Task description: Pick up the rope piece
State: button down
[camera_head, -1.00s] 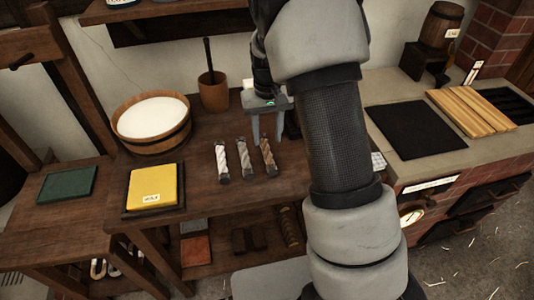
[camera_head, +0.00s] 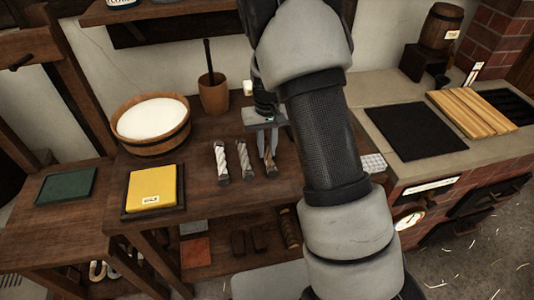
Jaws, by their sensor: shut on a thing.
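Three short rope pieces lie side by side on the dark wooden bench: a white one (camera_head: 221,160), a greyish one (camera_head: 244,159) and a brown one (camera_head: 270,163) at the right. My gripper (camera_head: 268,152) points down at the brown rope piece. Its fingers are shut on this piece, which still appears to be at bench height. The fingers and my arm hide part of the brown piece and the bench behind it.
A wooden tub (camera_head: 153,124) with white contents and a brown mortar (camera_head: 213,94) stand behind the rope pieces. A yellow block (camera_head: 152,186) lies at the left. A stone counter with a black mat (camera_head: 414,129) is at the right.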

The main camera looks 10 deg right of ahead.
aim_at(267, 152)
notch_tip(267, 152, up, 10)
jog(key=shift+p, duration=0.4)
jog(key=c, duration=2.2)
grip_release()
grip_shut()
